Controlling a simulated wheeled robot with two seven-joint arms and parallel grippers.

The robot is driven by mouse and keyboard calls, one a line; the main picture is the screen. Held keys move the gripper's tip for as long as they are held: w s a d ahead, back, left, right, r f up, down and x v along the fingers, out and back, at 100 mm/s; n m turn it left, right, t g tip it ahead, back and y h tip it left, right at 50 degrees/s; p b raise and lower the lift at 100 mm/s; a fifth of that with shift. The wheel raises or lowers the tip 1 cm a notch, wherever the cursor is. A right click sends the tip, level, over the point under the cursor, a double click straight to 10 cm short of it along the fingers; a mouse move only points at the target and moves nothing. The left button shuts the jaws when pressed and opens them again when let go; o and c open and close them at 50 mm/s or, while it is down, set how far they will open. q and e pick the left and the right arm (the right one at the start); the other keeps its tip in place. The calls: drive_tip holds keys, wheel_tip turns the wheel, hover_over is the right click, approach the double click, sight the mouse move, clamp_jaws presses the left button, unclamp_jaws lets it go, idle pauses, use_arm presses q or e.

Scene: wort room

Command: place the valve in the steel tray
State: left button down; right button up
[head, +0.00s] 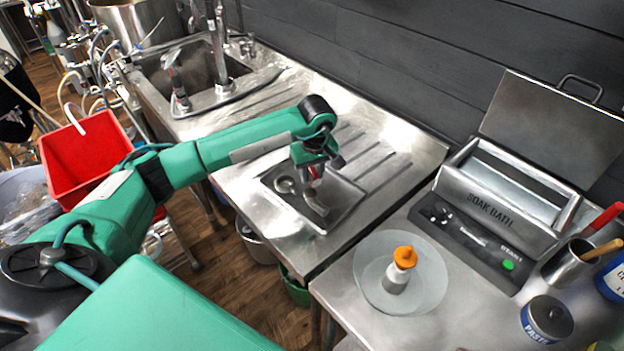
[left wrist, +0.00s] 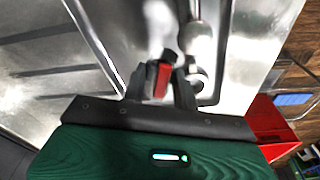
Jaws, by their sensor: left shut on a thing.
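My left gripper (head: 312,172) points down over the steel tray (head: 346,203) and is shut on the valve (head: 316,203). The valve has a red handle and a steel body. It hangs below the fingers, inside the tray's outline; I cannot tell whether it touches the tray floor. In the left wrist view the red handle of the valve (left wrist: 163,79) sits between the dark fingers of the left gripper (left wrist: 162,88). A small round steel part (head: 285,185) lies at the tray's left side. My right gripper is not in view.
The tray is on a ribbed steel counter by a sink (head: 205,75). A second steel surface to the right holds a glass disc (head: 430,285) with an orange-capped bottle (head: 402,268), a soak bath (head: 500,190), a tool cup (head: 567,265) and a paste tin (head: 547,318). A red bin (head: 85,155) stands left.

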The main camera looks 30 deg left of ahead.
sight(312, 181)
use_arm(q)
wheel_tip(312, 181, down, 3)
drive_tip(key=shift+r, duration=0.1)
drive_tip(key=shift+f+p, duration=0.3)
drive_tip(key=shift+f, duration=0.15)
drive_tip(key=c, duration=1.4)
unclamp_jaws()
drive_tip(key=shift+o, duration=0.2)
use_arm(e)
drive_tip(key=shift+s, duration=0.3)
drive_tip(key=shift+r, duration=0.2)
